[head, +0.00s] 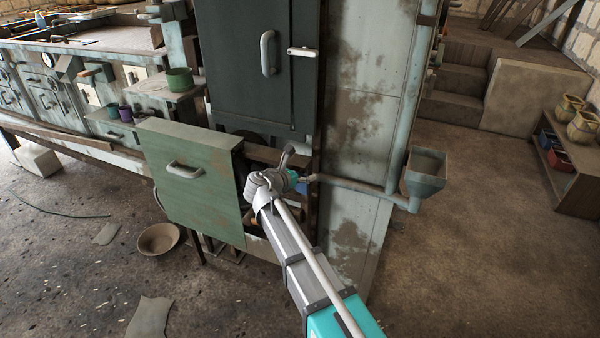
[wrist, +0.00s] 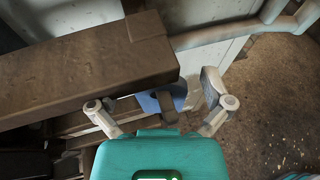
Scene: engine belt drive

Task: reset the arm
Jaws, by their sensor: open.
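My arm reaches up from the bottom of the head view to the opening beside the green drawer front (head: 195,200). My gripper (head: 305,181) is small and partly hidden there by my own wrist. In the wrist view my gripper (wrist: 165,104) has its two fingers spread apart. A brown beam or ledge (wrist: 90,65) lies ahead and to the left, close to the left finger. A blue piece (wrist: 150,102) shows between the fingers, with a brown block in front of it. I cannot tell whether a finger touches anything.
A dark cabinet door (head: 245,60) with a pale handle stands above the opening. A pipe (head: 360,187) runs right to a square hopper (head: 425,172). A bowl (head: 158,239) lies on the floor at left. The floor (head: 480,240) at right is clear.

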